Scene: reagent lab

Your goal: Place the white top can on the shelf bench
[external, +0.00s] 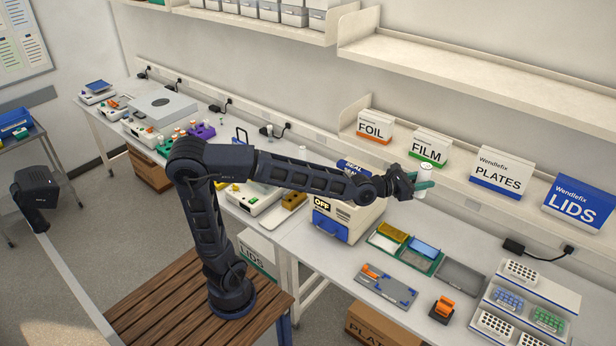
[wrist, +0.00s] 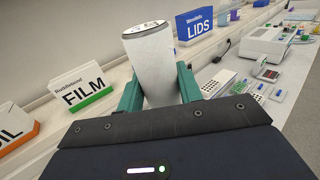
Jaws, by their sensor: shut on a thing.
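The white top can (external: 425,181) is a white cylinder with dark marks on its lid. My gripper (external: 424,186) is shut on it, with green fingers on both sides, and holds it up in front of the low shelf. In the wrist view the can (wrist: 152,62) stands between the two fingertips of my gripper (wrist: 158,88), leaning slightly in the picture. The shelf bench (external: 470,203) is the pale ledge along the wall behind the can, carrying FOIL, FILM, PLATES and LIDS boxes. Where the can's base sits relative to the ledge is hard to tell.
The FILM box (external: 427,149) stands just behind the can, and the PLATES box (external: 502,171) is to its right, with a bare gap between them. An empty upper shelf (external: 470,68) hangs above. A white-and-blue device marked OFF (external: 345,220) stands below my forearm.

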